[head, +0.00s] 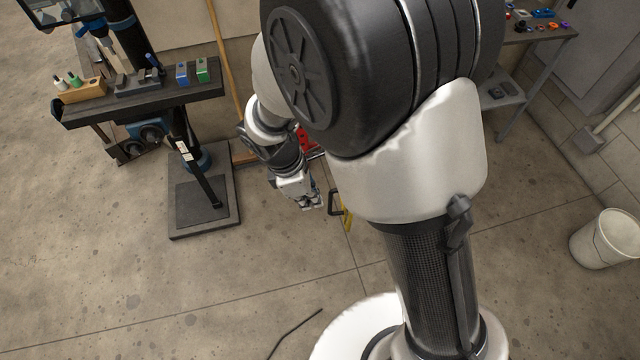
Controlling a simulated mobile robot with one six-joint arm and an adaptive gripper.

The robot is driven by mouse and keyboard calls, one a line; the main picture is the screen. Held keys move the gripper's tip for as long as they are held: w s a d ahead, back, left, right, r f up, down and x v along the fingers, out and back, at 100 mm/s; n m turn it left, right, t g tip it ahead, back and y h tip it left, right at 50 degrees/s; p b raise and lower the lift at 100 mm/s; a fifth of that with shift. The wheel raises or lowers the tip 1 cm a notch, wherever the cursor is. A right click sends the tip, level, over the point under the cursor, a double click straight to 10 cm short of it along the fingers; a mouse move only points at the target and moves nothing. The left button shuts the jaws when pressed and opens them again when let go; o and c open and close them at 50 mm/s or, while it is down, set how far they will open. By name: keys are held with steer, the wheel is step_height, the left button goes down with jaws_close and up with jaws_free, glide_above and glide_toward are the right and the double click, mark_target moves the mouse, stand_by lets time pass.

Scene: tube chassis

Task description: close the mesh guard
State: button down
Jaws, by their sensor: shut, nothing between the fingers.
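My gripper (312,204) hangs low in the middle of the head view, pointing down. It is small here, shut and empty. I cannot clearly make out the mesh guard; my large arm links cover the middle of the view. Just right of my gripper a black handle-like loop (333,203) and a yellow piece (346,216) show at the edge of my arm. I cannot tell whether they belong to the guard, or whether my gripper touches the loop. A red object (305,141) shows partly behind my wrist.
A dark workbench stand (140,90) with small boxes and tools stands at the left on a floor plate (225,225). A white bucket (604,240) stands at the right. A side table (545,30) is at the upper right. The lower-left floor is mostly clear.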

steer(key=b, duration=0.3)
glide_toward(332, 213)
steer(key=s+a+f, duration=0.1)
steer(key=s+f, duration=0.2)
steer(key=d, duration=0.4)
steer(key=shift+w+b, duration=0.2)
steer(key=shift+b, duration=0.2)
